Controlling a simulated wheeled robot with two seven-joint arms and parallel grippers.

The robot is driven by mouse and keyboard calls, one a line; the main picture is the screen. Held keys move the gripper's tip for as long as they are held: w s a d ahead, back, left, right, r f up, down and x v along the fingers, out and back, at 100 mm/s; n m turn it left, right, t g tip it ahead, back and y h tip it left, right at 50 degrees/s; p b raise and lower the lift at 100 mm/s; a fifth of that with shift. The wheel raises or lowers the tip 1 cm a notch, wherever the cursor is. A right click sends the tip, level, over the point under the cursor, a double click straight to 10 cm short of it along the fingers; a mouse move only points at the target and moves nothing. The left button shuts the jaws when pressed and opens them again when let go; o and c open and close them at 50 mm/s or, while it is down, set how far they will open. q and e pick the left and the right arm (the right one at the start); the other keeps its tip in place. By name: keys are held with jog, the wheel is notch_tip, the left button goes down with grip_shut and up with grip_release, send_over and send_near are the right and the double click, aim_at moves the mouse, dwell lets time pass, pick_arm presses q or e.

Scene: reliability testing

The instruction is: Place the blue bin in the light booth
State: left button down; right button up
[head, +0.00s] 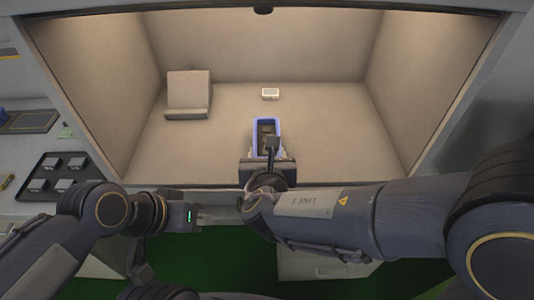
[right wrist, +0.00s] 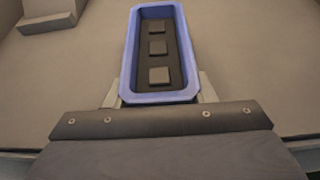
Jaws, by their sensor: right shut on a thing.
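The blue bin (head: 266,119) is inside the light booth (head: 330,145), over its floor near the front edge. In the right wrist view the bin (right wrist: 161,98) points away from me, with several dark square pieces in a row inside. My right gripper (head: 267,158) is shut on the near end of the bin, with pale fingers at both sides. Whether the bin touches the booth floor cannot be told. My left gripper (head: 191,215) is in front of the booth at the left, apart from the bin; its fingers are not clear.
A small white box (head: 270,94) sits on the booth floor behind the bin. A beige angled stand (head: 188,96) is at the back left. A black tray (head: 60,176) with several grey blocks lies outside, left. The booth floor to the right is clear.

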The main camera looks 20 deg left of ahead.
jog(key=shift+f+b, duration=0.55)
jog(key=shift+b, duration=0.05)
jog(key=o, duration=1.2)
jog(key=shift+c, duration=0.2)
